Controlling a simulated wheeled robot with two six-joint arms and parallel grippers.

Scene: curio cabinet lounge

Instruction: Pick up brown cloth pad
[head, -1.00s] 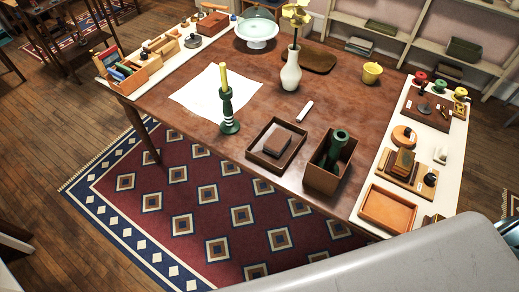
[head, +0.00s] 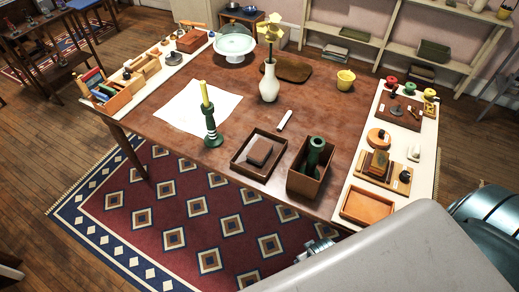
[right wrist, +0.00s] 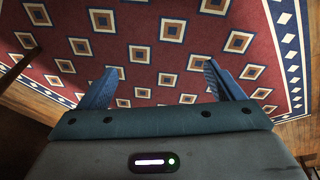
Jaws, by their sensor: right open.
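A flat brown pad-like piece (head: 287,69) lies on the table behind the white vase. A smaller brown block or folded pad (head: 260,151) lies in a dark square tray (head: 238,163) near the table's front edge. I cannot tell which of these is cloth. My right gripper (right wrist: 160,87) is open and empty in the right wrist view, with its blue fingers wide apart over the patterned rug. No table object shows in that view. My left gripper is not in view.
A dark box (head: 304,181) holding a green cylinder stands right of the tray. A green candlestick (head: 211,133), a white vase (head: 269,84) with a yellow flower and a yellow pot (head: 345,80) stand on the table. White side strips carry small items. The rug (head: 170,220) is clear.

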